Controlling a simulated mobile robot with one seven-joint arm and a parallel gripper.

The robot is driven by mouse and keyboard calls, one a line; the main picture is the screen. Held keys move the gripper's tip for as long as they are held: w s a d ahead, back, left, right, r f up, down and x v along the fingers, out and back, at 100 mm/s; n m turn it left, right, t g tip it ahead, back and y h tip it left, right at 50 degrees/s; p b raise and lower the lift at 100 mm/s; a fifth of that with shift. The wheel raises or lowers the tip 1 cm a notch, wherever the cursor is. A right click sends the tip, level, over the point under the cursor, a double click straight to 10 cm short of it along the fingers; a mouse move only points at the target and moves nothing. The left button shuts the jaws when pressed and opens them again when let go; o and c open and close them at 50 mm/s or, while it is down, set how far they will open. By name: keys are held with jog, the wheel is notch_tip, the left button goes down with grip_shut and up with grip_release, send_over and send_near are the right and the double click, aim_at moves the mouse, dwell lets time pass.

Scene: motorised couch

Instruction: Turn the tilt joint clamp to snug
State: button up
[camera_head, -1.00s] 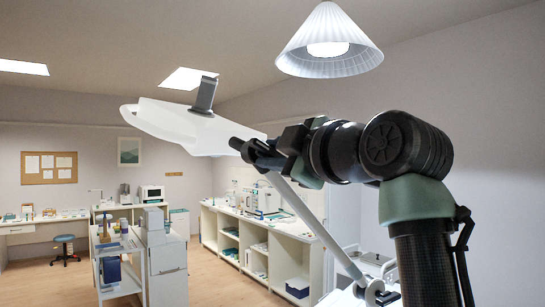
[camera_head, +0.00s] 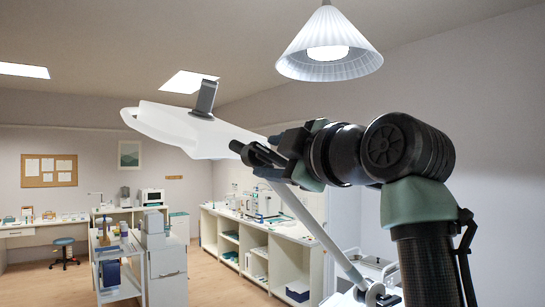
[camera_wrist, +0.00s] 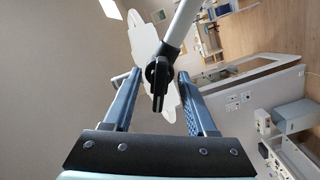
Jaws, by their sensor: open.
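The tilt joint clamp (camera_wrist: 158,74) is a small black lever-like piece at the joint between a white lamp head (camera_wrist: 145,42) and a pale pole (camera_wrist: 186,22). In the wrist view it stands between the fingertips of my gripper (camera_wrist: 159,76). The gripper is open, with a finger on each side and gaps visible. In the head view my gripper (camera_head: 268,155) is at the joint, right of the white lamp head (camera_head: 180,127). The pole (camera_head: 315,225) slopes down to the right from there. My gripper partly hides the joint in that view.
A pleated lampshade (camera_head: 329,48) hangs above my arm. A white shelf counter (camera_head: 262,245) and a cart (camera_head: 118,270) stand lower down, beyond the lamp. The air left of the lamp head looks free.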

jog(key=b+v, duration=0.7)
jog(key=v, duration=0.5)
jog(key=shift+s, duration=0.4)
jog(key=shift+w+d, duration=0.1)
jog(key=w+a+f+m+t+h+b, duration=0.1)
jog(key=a+f+m+t+h+b, duration=0.25)
jog(key=f+m+t, duration=0.4)
jog(key=s+a+f+m+t+h+b, duration=0.1)
jog(key=s+f+m+t+h, duration=0.1)
jog(key=s+m, duration=0.3)
jog(key=s+a+f+m+t+h+b, duration=0.1)
jog(key=s+a+f+m+t+h, duration=0.1)
jog(key=s, duration=0.6)
notch_tip(320, 180, down, 2)
jog(key=m+h, duration=0.1)
jog(key=m, duration=0.2)
jog(key=shift+s+a+f+m, duration=0.15)
jog(key=shift+a+m, duration=0.15)
jog(key=shift+m, duration=0.05)
